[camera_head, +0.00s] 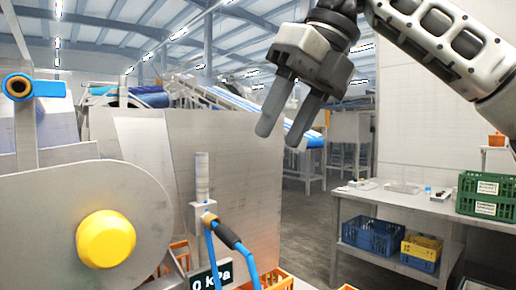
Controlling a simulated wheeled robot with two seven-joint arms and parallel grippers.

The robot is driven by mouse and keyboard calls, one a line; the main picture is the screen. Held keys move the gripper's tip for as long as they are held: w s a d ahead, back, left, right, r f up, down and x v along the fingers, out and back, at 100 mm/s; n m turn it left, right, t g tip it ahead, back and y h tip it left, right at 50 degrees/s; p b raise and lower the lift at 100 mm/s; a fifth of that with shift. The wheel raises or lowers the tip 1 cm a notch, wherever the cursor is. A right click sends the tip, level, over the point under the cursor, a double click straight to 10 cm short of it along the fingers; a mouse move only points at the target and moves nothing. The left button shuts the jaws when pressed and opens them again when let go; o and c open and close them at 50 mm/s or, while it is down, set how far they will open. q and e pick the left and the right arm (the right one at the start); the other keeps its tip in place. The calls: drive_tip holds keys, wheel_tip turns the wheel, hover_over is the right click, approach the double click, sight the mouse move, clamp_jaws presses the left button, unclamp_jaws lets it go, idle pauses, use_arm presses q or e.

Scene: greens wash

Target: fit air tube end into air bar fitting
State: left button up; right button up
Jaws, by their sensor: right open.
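A blue air tube (245,262) with a black sleeve (228,236) near its end rises from the bottom centre. The sleeve's upper end is close to a small brass-coloured piece (209,218) on a grey post block (201,217); I cannot tell whether it is seated there or only resting against it. At the far left, a blue cylinder (48,88) with an orange ring around a dark opening sits on a metal upright; I cannot tell which part is the air bar fitting. My right gripper (279,136) is open and empty, high above the tube and apart from it. My left gripper is not in view.
A grey machine housing with a yellow knob (106,239) fills the lower left. A display (212,276) reads 0 kPa. Orange crates (268,281) stand low. A table (400,202) at right bears a green crate (487,195), with blue and yellow crates below. Space around my right gripper is clear.

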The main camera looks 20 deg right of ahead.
approach(232, 233)
drive_tip(key=x, duration=0.7)
drive_tip(key=shift+w+a+f, duration=0.2)
drive_tip(key=shift+w+f, duration=0.05)
drive_tip(key=shift+f, duration=0.05)
drive_tip(key=shift+w+a+f, duration=0.15)
drive_tip(key=shift+a+f, duration=0.05)
drive_tip(key=shift+f, duration=0.3)
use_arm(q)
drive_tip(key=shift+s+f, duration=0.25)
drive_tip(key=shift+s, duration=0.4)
use_arm(e)
clamp_jaws()
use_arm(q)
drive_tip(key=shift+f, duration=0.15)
